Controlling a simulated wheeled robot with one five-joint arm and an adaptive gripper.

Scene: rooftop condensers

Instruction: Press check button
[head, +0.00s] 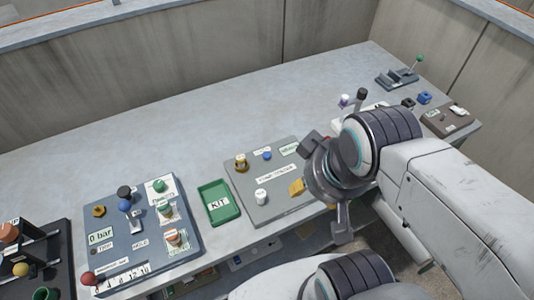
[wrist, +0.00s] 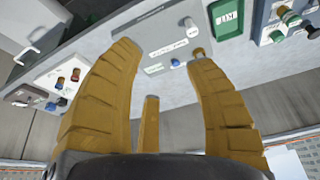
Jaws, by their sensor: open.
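No label reading "check" is legible, so I cannot tell which control is the check button. The left panel (head: 108,225) carries a green button (head: 159,186), a blue knob (head: 124,205), a "0 bar" display (head: 101,236) and a HOLD label. The middle grey panel (head: 272,205) carries a brass fitting (head: 241,163), a small blue button (head: 267,155) and a white cylinder (head: 261,197). My gripper (wrist: 163,50) is open and empty, its yellow fingers spread over the bench. In the head view my gripper (head: 298,187) is at the middle panel's right edge, partly hidden by my wrist.
A green KIT tray (head: 207,188) lies between the two panels. A lever box (head: 397,78) and a small panel (head: 446,120) stand at the right end. A dark rack (head: 35,255) stands at the left. The back of the bench (head: 190,125) is clear, bounded by a wall.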

